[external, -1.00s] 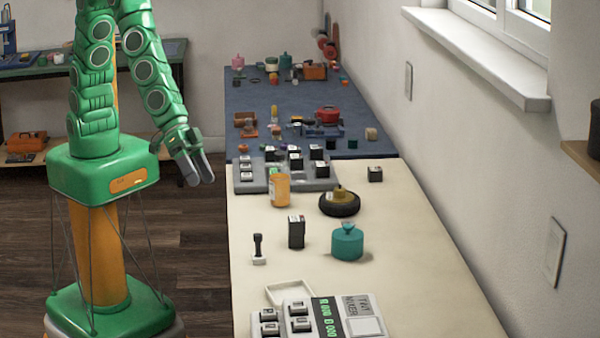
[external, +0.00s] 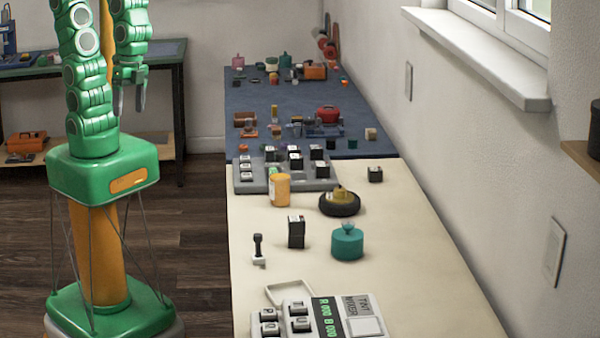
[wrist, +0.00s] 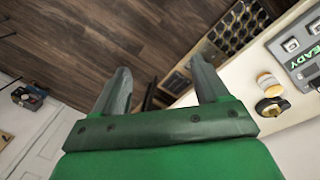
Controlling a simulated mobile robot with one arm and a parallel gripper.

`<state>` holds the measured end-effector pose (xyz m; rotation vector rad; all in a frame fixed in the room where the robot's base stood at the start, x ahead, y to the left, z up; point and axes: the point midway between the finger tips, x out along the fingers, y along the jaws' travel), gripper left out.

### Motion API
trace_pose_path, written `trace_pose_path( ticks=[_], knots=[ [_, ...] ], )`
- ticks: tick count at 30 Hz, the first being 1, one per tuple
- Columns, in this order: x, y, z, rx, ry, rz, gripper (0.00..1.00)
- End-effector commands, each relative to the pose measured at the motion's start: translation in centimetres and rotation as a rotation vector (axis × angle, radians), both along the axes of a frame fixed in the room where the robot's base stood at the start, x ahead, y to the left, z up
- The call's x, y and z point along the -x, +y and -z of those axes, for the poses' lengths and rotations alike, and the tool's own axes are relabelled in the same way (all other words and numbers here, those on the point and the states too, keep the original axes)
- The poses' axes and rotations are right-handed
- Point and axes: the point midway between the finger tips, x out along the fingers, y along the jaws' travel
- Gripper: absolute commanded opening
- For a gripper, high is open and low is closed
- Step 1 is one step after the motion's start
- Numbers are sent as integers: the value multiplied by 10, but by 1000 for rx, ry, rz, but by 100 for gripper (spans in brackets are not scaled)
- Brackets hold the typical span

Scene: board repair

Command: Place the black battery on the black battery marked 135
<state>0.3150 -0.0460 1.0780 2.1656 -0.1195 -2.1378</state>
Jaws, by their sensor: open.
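Several black block-shaped batteries show in the external view, and I cannot read a 135 mark on any. A tall black block (external: 296,232) with a pale top stands upright on the cream table. A small black block (external: 375,174) sits alone near the table's right edge. Several black blocks, one of them here (external: 295,160), sit on a grey tray (external: 262,188). My gripper (external: 130,108) is raised left of the table, over the floor, apart from all of these. In the wrist view my gripper (wrist: 158,70) is open, with nothing between its fingers.
An orange jar (external: 280,190), a black wheel-like object (external: 340,205), a teal pot (external: 347,243) and a small black-handled tool (external: 258,250) stand on the cream table. A device with a green display (external: 328,318) is in front. A blue mat (external: 290,95) with clutter lies behind.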

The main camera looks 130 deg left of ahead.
Motion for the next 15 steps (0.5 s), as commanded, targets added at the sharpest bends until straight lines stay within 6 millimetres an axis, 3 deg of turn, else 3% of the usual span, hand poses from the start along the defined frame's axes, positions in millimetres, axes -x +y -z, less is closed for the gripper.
trace_pose_path(
  ticks=[3, 6, 10, 15],
  knots=[
    [40, 19, -9, -46, 62, 15, 74],
    [67, 32, -14, -82, 108, 22, 74],
    [88, 42, -18, -110, 151, 24, 74],
    [95, 46, -19, -121, 165, 24, 74]
  ],
)
